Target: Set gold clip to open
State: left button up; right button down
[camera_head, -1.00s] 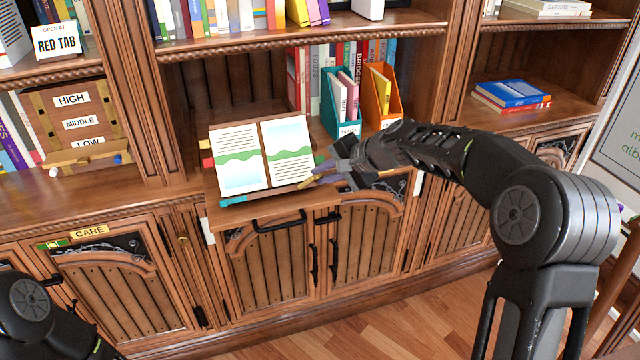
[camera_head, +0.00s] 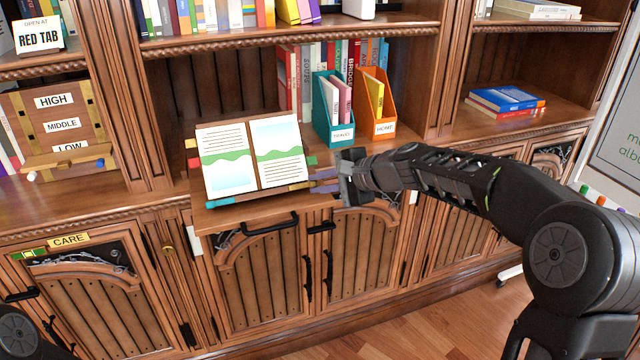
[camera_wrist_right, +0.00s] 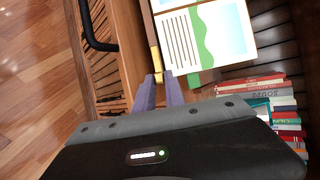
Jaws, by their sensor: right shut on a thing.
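An open book (camera_head: 252,155) rests upright on a wooden book stand. The gold clip (camera_head: 287,189) is a narrow yellow piece at the stand's lower right edge. It also shows in the right wrist view (camera_wrist_right: 155,59), just past my fingertips. My right gripper (camera_head: 313,182) reaches in from the right, its purplish fingers at the clip. In the right wrist view, its fingers (camera_wrist_right: 160,80) are close together and shut on the clip's end; the exact contact is small. My left gripper is out of view; only part of that arm shows at the lower left.
A teal clip (camera_head: 221,203) sits at the stand's lower left. A green tab (camera_wrist_right: 193,80) is beside the fingers. The pull-out wooden board (camera_head: 262,217) lies under the stand, with black-handled cabinet doors below. Teal (camera_head: 340,138) and orange (camera_head: 382,130) file holders stand behind on the right.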

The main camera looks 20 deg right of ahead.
jog(key=c, duration=1.4)
grip_release()
jog(key=shift+f, duration=0.1)
